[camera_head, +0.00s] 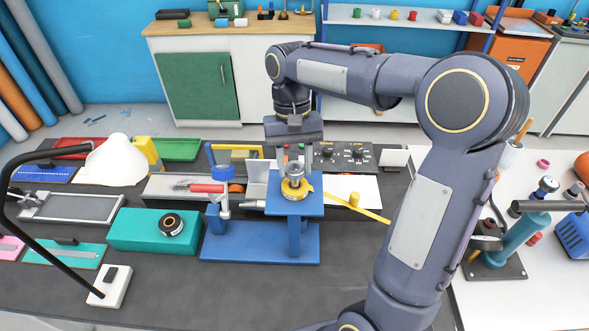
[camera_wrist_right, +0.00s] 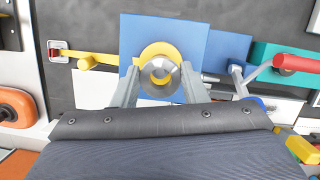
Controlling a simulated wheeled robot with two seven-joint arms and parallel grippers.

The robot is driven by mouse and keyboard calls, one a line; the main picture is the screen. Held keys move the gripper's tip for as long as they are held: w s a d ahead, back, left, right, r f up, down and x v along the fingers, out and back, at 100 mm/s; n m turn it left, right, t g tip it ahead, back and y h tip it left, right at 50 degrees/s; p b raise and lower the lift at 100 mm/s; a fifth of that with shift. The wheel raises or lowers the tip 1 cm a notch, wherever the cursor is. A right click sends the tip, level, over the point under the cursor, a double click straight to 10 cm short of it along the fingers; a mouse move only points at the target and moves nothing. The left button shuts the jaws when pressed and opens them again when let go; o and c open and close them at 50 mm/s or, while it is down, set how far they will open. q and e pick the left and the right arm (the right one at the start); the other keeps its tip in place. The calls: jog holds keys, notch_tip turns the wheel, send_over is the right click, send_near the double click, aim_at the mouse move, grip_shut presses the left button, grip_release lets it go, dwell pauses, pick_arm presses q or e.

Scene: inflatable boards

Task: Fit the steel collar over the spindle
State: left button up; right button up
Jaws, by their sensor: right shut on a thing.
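My right gripper (camera_head: 295,163) comes down from above and is shut on the steel collar (camera_head: 294,172), a short shiny ring. In the right wrist view the collar (camera_wrist_right: 160,82) sits between the two fingertips (camera_wrist_right: 160,70). Directly beneath it is a yellow round hub (camera_head: 293,190) on the top plate of a blue stand (camera_head: 291,207). The spindle is not clearly visible; it seems hidden by the collar and hub. I cannot tell whether the collar is around it or just above it. My left gripper is not in view.
A yellow arm with a knob (camera_head: 353,200) extends right from the hub. A red-handled clamp (camera_head: 207,188) stands left of the stand. A teal block (camera_head: 130,231) bears a black ring (camera_head: 171,225). A black lamp-like arm (camera_head: 12,210) curves at left.

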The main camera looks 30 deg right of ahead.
notch_tip(320, 180, down, 3)
jog(key=shift+d+r, duration=0.1)
jog(key=o, duration=1.2)
jog(key=shift+w, duration=0.15)
jog(key=v, duration=1.2)
jog(key=s+a+f+t+y, duration=0.1)
jog(key=s+f+t, duration=0.1)
jog(key=s, duration=0.4)
jog(key=s+a+f+n+t+y, duration=0.1)
jog(key=s+a+f+t, duration=0.1)
jog(key=s+f, duration=0.3)
jog(key=s+a+f+n+t, duration=0.1)
jog(key=s+f+t, duration=0.3)
jog(key=s, duration=0.5)
jog(key=shift+s+a+y+b, duration=0.3)
jog(key=shift+a+y, duration=0.1)
jog(key=shift+a, duration=0.3)
